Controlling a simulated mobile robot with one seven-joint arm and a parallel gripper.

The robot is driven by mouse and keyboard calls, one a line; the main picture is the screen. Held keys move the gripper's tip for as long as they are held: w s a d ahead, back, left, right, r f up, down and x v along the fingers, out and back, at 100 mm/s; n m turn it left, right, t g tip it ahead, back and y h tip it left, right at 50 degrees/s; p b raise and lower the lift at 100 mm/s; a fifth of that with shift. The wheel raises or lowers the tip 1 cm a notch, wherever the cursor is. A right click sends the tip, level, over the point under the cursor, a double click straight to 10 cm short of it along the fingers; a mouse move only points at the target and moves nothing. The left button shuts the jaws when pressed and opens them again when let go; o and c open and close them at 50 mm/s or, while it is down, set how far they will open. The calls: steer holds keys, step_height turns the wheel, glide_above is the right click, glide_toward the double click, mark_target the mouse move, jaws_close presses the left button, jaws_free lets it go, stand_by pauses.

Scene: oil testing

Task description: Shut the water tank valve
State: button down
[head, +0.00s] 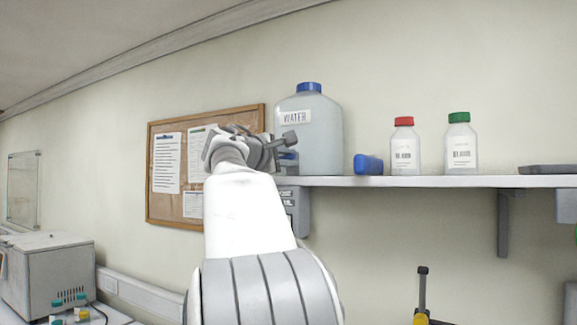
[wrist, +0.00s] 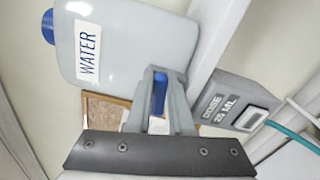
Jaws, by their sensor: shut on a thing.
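The water tank (head: 318,140) is a translucent jug with a blue cap and a "WATER" label, standing upright at the left end of the shelf. It fills the upper left of the wrist view (wrist: 140,38). My gripper (head: 280,150) is at the tank's lower left side in the head view. In the wrist view, my gripper (wrist: 162,73) is shut on the blue valve handle (wrist: 158,96), which shows between the grey fingers just below the tank's edge. The fingers hide much of the valve, and I cannot tell how far it is turned.
A grey "DOSE 25 ML" box (wrist: 235,103) sits close to the fingers, under the shelf (head: 440,181). A blue object (head: 368,164), a red-capped bottle (head: 404,148) and a green-capped bottle (head: 460,146) stand right of the tank. A cork board (head: 176,207) hangs behind my arm.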

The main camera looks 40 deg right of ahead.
steer(key=shift+f+m+b, duration=0.2)
steer(key=shift+m+b, duration=0.35)
steer(key=shift+m, duration=0.55)
steer(key=c, duration=0.8)
jaws_free()
steer(key=b+v, duration=0.4)
steer(key=v, duration=1.3)
steer(key=shift+a, duration=0.2)
